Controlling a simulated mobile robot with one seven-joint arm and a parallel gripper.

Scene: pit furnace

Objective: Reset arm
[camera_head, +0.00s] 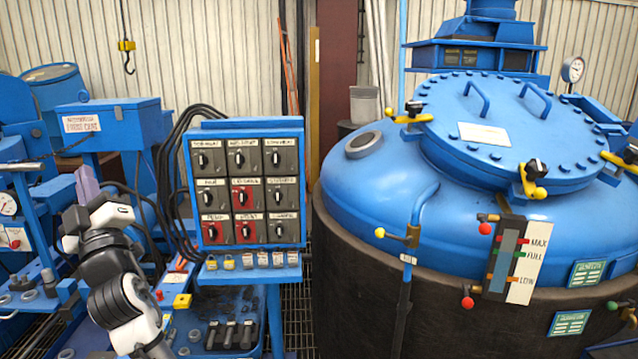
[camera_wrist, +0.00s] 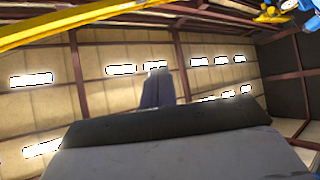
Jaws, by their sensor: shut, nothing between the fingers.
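My arm, black and white, rises at the lower left of the head view. My gripper (camera_head: 86,182) is at its upper end, with pale purple-grey fingers pointing up. The fingers are together and hold nothing. In the wrist view my gripper (camera_wrist: 157,82) shows as two grey fingers side by side, shut, against the ceiling and wall. The gripper is left of the blue control panel (camera_head: 247,128) and apart from it. The panel carries rows of black rotary knobs, some on red plates.
A large blue-topped furnace vessel (camera_head: 375,190) with a bolted lid fills the right. Blue machinery (camera_head: 110,113) stands close behind my arm at the left. A tool shelf (camera_head: 205,310) lies below the panel. A yellow hook (camera_head: 127,46) hangs at the upper left. A yellow beam (camera_wrist: 80,28) crosses overhead.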

